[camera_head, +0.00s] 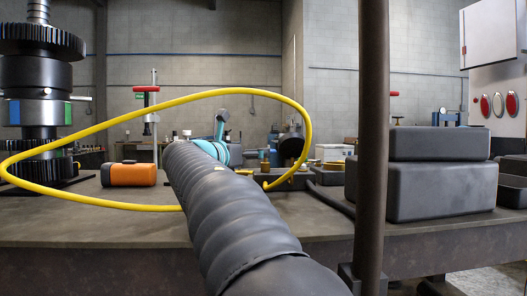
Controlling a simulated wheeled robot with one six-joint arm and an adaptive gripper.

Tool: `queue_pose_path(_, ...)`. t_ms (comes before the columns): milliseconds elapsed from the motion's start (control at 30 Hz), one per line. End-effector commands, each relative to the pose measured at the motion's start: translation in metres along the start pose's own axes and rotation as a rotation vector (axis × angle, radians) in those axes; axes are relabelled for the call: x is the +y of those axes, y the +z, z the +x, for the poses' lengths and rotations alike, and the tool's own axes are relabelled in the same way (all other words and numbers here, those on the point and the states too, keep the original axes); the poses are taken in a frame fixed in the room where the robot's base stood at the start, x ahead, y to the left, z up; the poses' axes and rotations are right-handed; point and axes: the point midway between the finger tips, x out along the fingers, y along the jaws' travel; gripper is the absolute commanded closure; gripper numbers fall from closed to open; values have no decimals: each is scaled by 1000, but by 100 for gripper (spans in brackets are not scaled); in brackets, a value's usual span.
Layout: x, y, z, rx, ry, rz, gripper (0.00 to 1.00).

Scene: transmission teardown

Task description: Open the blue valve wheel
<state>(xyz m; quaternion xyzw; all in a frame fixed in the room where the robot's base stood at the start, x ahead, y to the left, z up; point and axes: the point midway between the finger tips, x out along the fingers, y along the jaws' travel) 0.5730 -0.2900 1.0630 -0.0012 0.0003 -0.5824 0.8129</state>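I cannot make out a blue valve wheel for certain. A small blue fixture (445,117) shows far back on the right, behind the dark cases; its shape is too small to tell. My arm, in a dark ribbed sleeve, reaches from the bottom centre over the bench, with teal parts at its far end. My gripper cannot be made out; the arm hides what lies directly behind it. Small brass-coloured fittings (264,158) and a dark round part (291,146) show just right of the arm's far end.
A yellow hose (95,204) loops around the arm. The bench (90,217) holds a gear stack (38,75) at left, an orange cylinder (133,175) and stacked dark cases (440,145) at right. A dark upright post (371,130) stands close on the right.

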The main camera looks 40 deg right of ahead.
Motion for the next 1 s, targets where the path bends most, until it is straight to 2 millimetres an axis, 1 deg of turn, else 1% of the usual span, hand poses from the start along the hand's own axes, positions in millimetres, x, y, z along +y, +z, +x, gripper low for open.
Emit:
queue_pose_path(33, -1, 0, 11, 1, -3, -1, 9)
queue_pose_path(200, 0, 0, 41, 2, -1, 1, 9)
queue_pose_path(400, 0, 0, 64, 1, 0, 2, 9)
queue_pose_path(600, 0, 0, 72, 1, 2, 2, 9)
queue_pose_path(833, 0, 0, 72, 1, 2, 2, 9)
queue_pose_path(867, 0, 0, 72, 1, 2, 2, 14)
queue_pose_path(900, 0, 0, 72, 1, 2, 2, 24)
queue_pose_path(967, 0, 0, 72, 1, 2, 2, 39)
queue_pose_path(1000, 0, 0, 72, 1, 2, 2, 49)
